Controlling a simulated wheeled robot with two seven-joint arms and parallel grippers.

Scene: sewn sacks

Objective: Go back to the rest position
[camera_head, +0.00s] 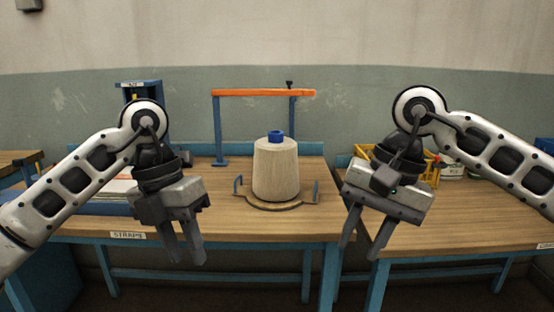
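My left gripper (182,243) hangs fingers-down in front of the left part of the table, with a gap between its fingers and nothing in it. My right gripper (363,240) hangs fingers-down in front of the table to the right, its fingers spread wide and empty. A beige sack (276,172) with a blue top (276,136) stands upright on a round wooden base (243,199) between the grippers. Both grippers are apart from it.
An orange bar (262,93) on blue posts stands behind the sack. Blue-legged wooden tables (290,225) span the front. A yellow crate (432,172) and tins (452,171) stand at right. Papers (113,186) and a blue rack (148,92) are at left.

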